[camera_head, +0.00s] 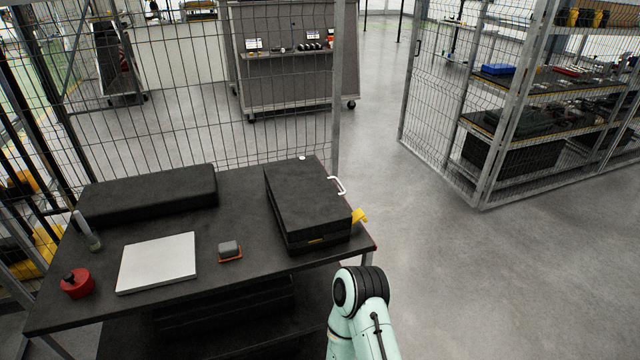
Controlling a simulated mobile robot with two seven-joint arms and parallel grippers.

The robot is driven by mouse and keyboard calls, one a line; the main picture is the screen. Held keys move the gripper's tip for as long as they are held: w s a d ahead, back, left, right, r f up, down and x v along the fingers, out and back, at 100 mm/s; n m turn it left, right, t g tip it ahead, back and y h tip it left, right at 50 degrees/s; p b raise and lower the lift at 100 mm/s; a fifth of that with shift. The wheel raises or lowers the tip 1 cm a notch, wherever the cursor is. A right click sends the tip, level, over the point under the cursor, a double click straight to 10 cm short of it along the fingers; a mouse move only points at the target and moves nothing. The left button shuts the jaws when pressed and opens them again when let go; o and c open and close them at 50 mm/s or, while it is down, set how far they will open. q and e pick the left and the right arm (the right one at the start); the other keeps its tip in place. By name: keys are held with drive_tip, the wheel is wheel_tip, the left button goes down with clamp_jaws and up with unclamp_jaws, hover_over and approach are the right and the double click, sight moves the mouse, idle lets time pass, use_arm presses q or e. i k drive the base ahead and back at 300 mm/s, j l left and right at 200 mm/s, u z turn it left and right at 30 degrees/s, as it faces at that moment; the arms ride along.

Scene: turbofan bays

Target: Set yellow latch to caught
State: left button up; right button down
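A black case (308,198) lies on the right part of the dark table, with its lid looking closed. A yellow latch (359,215) juts out at its right side near the front corner. I cannot tell from here whether the latch is caught. A thin yellow strip (322,240) shows low on the case's front face. A white handle (338,186) stands out from its right side. One of my pale green arms shows at the bottom, in front of the table. Its gripper is not visible, and neither is the other gripper.
The table (205,229) also holds a long black box (150,194), a white sheet (157,262), a small grey block on an orange base (229,249), a red canister (77,284) and a clear bottle (88,236). Mesh fence (220,110) stands behind. Floor (470,270) to the right is clear.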

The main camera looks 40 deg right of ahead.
sight(358, 214)
drive_tip(key=k+l+z, duration=0.1)
drive_tip(key=l+z, duration=0.25)
drive_tip(key=k+l+z, duration=0.1)
drive_tip(key=l+z, duration=0.55)
drive_tip(key=i+l+u, duration=0.1)
drive_tip(key=i+l, duration=0.15)
drive_tip(key=i+l+u, duration=0.1)
drive_tip(key=i+l, duration=0.2)
drive_tip(key=l, duration=0.15)
drive_tip(key=i+l+u, duration=0.1)
drive_tip(key=i+l, duration=0.15)
drive_tip(key=i+l+u, duration=0.1)
drive_tip(key=l, duration=0.4)
drive_tip(key=i+l+u, duration=0.1)
drive_tip(key=i+l, duration=0.25)
drive_tip(key=i+l+u, duration=0.15)
drive_tip(key=l, duration=0.3)
drive_tip(key=l+u, duration=0.1)
drive_tip(key=z, duration=0.1)
drive_tip(key=i+j, duration=0.05)
